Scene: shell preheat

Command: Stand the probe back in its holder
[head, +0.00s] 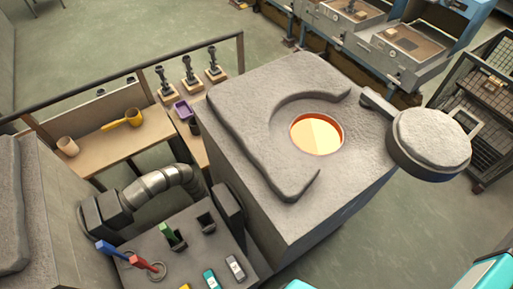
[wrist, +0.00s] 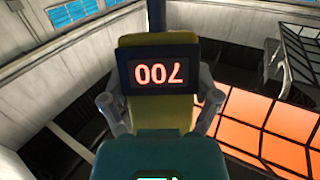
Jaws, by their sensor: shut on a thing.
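The probe (wrist: 180,112) has a yellow body and a dark display block with red digits, upside down in the wrist view, reading 700. My gripper (wrist: 158,108) is shut on it, with a grey finger at each side. The probe's tip is hidden. The head view shows neither the probe nor my gripper fingers. A dark open-topped box (head: 206,223), empty as far as I can tell, stands on the grey bench and may be the holder. A similar box (head: 178,242) beside it has a green-handled thing (head: 166,232) in or against it.
The furnace (head: 250,170) has a glowing round opening (head: 317,133); its lid (head: 428,140) is swung to the right. Blue (head: 111,249) and red (head: 142,264) handles and several small blocks sit on the grey bench (head: 180,268). A metal duct (head: 158,184) runs behind it.

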